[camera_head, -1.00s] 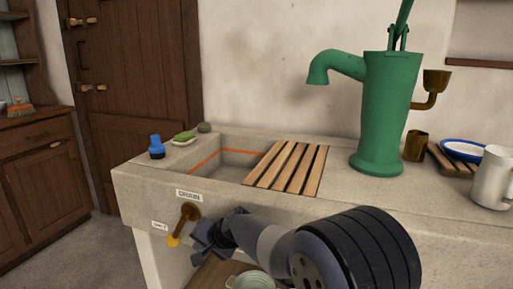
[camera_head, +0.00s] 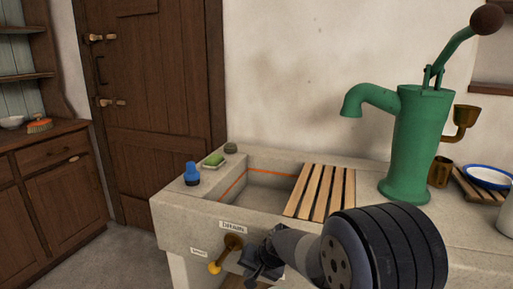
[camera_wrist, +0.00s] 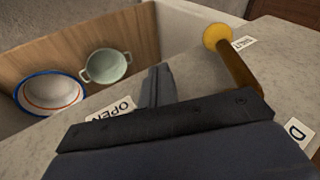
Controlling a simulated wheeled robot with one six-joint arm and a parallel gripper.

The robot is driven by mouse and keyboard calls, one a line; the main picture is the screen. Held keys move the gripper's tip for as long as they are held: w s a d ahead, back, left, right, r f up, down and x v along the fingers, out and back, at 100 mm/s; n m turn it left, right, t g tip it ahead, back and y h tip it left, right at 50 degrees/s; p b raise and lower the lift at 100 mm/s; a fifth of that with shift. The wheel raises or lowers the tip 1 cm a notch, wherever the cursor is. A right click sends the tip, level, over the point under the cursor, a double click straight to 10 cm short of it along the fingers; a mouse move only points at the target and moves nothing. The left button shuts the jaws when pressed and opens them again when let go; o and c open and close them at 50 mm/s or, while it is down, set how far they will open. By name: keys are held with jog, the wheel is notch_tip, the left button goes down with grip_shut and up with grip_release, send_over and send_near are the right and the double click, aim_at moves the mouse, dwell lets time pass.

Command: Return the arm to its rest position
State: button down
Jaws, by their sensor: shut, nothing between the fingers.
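My gripper (camera_head: 262,268) is shut and empty, in front of the stone sink's front face, low and just right of the drain lever. Its closed fingers also show in the wrist view (camera_wrist: 158,88). My arm is stretched forward from the lower right of the head view. The brown drain lever (camera_head: 233,243) with its yellow knob (camera_head: 214,267) hangs tilted down to the left, knob near the "SHUT" label (camera_head: 199,252). In the wrist view the lever (camera_wrist: 237,72) is apart from the fingers. An "OPEN" label (camera_wrist: 112,110) lies partly behind my gripper.
The sink (camera_head: 190,222) holds a slatted wooden rack (camera_head: 320,192); a blue bottle (camera_head: 192,174) and green soap (camera_head: 213,160) stand at its left corner. A green pump (camera_head: 408,150) rises at right. Bowls, one blue-rimmed (camera_wrist: 50,92), sit below the sink. Floor at left is clear.

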jog(key=shift+s+d+r+h+p, duration=0.1)
jog(key=shift+d+r+h+p, duration=0.2)
jog(key=shift+p, duration=0.45)
jog(key=shift+a+f, duration=0.1)
